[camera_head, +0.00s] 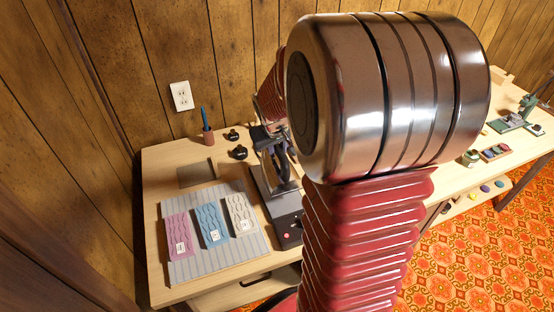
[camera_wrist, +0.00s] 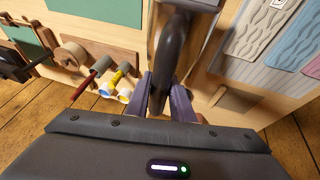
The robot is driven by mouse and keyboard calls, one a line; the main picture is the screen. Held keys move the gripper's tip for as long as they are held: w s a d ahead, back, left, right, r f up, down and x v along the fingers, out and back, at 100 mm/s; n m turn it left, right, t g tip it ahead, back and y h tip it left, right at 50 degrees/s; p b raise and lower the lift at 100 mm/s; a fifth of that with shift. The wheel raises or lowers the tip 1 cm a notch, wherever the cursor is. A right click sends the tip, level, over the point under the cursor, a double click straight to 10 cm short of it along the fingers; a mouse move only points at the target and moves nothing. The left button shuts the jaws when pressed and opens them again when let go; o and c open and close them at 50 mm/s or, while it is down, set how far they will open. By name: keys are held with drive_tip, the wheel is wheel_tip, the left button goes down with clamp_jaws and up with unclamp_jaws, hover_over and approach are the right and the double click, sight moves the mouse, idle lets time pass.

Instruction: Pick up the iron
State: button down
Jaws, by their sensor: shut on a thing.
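In the head view my gripper (camera_head: 268,138) is at the iron's upper part. My arm hides part of the iron and stand. I cannot tell whether the iron touches the stand.
Left of the stand, a grey ribbed mat (camera_head: 232,255) holds pink, blue and cream patterned pieces. Two small black knobs (camera_head: 239,152) and a brown pen cup (camera_head: 208,134) stand behind. The wooden wall is close behind the table. A green device (camera_head: 515,121) stands far right.

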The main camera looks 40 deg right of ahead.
drive_tip(key=shift+r, duration=1.85)
